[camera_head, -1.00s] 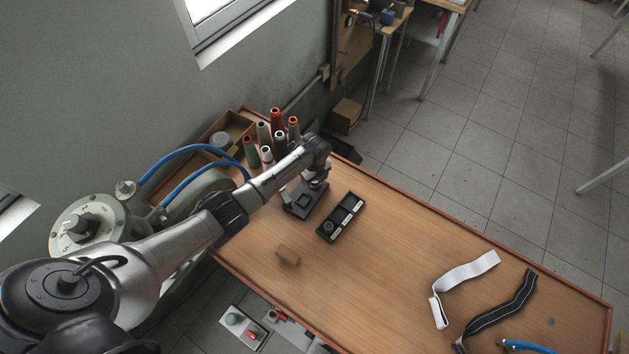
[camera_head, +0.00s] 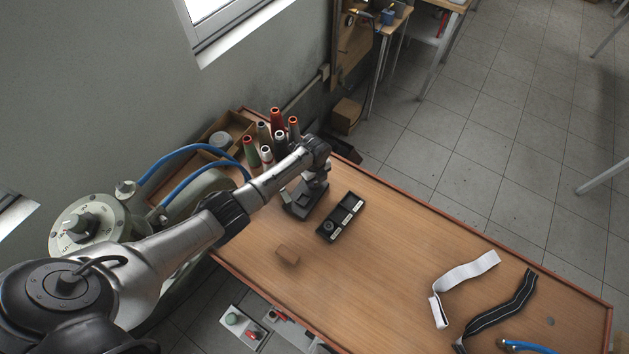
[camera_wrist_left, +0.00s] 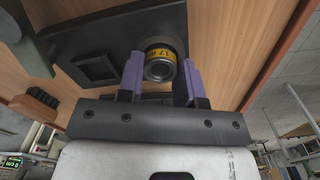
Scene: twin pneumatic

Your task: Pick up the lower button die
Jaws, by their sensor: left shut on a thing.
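The lower button die (camera_wrist_left: 160,62) is a dark round piece with a yellow lettered band and a hollow ringed end. In the left wrist view it sits between the two purple fingers of my left gripper (camera_wrist_left: 162,78), which is shut on it. In the head view my left gripper (camera_head: 313,186) is low over a dark stand (camera_head: 299,208) on the wooden table, and I cannot make out the die there. The dark plate with a square recess (camera_wrist_left: 95,68) lies behind the die in the wrist view. My right gripper is not in view.
A black compartment tray (camera_head: 341,217) with a round piece in one end stands right of the stand. A small brown block (camera_head: 288,254) lies in front. Several thread cones (camera_head: 277,120) stand behind. White (camera_head: 466,277) and black (camera_head: 500,307) straps lie at right; the middle table is clear.

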